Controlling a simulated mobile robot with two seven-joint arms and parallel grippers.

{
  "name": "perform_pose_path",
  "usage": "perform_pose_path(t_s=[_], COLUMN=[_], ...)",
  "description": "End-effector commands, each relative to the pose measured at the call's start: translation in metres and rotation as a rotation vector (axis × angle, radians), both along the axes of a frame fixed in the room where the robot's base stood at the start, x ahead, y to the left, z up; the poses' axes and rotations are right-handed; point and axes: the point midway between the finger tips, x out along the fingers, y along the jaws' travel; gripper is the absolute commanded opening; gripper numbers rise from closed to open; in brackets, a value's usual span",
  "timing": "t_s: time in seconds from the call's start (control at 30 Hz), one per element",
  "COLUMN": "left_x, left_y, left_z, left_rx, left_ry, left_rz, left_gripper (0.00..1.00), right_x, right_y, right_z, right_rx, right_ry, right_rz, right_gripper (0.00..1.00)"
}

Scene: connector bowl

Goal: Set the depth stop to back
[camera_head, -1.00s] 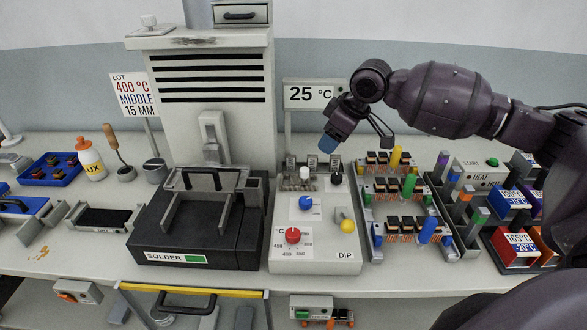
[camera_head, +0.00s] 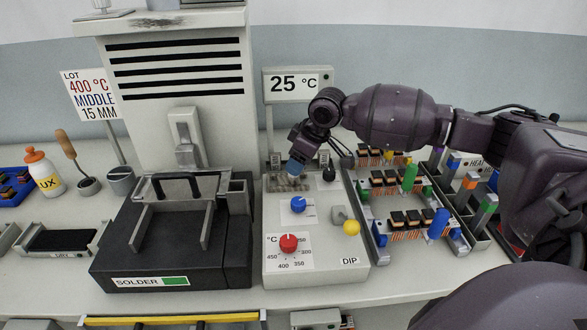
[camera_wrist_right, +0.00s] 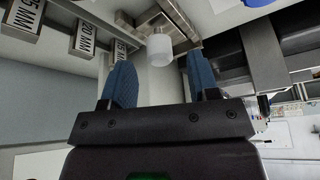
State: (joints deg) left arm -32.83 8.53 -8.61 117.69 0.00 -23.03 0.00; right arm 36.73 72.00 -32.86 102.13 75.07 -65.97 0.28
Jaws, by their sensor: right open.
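The depth stop's white knob (camera_wrist_right: 160,48) shows in the right wrist view, on a metal slide beside labels reading 20 MM (camera_wrist_right: 90,38) and 25 MM (camera_wrist_right: 24,16). My right gripper (camera_wrist_right: 160,82) is open, its two blue fingers apart and short of the knob, one on each side of its line. In the head view my right gripper (camera_head: 297,170) is over the back left of the control panel (camera_head: 335,272) and hides the knob. My left gripper is not in view.
The panel also carries a blue knob (camera_head: 298,204), a red dial (camera_head: 288,243) and a yellow-tipped lever (camera_head: 351,228). The solder pot (camera_head: 170,262) stands to the left. Racks of boards (camera_head: 405,217) stand close on the right. A lot card (camera_head: 92,95) reads 400 °C, MIDDLE, 15 MM.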

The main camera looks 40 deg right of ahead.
Motion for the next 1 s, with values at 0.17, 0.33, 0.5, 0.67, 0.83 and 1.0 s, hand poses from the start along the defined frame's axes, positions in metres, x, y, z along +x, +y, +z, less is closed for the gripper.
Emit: perform_pose_path(t_s=[0.17, 0.33, 0.5, 0.67, 0.83, 1.0], left_x=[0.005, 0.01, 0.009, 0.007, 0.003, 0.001], left_y=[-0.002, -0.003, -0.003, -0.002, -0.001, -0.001], left_z=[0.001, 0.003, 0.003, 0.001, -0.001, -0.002], left_rx=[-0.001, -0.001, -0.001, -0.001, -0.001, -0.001], left_ry=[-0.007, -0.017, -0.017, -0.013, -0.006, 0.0], left_rz=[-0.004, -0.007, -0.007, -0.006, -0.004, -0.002], left_gripper=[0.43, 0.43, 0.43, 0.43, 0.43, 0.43], right_x=[0.006, 0.009, 0.009, 0.009, 0.009, 0.008], right_y=[0.004, 0.005, 0.005, 0.005, 0.005, 0.005], right_z=[-0.02, -0.024, -0.024, -0.024, -0.024, -0.024], right_rx=[0.0, 0.0, -0.001, 0.0, 0.0, -0.001], right_ry=[0.003, 0.0, 0.0, 0.0, 0.0, 0.001], right_rz=[-0.001, 0.0, 0.0, 0.0, 0.0, 0.0], right_gripper=[0.55, 0.55, 0.55, 0.44, 0.18, 0.0])
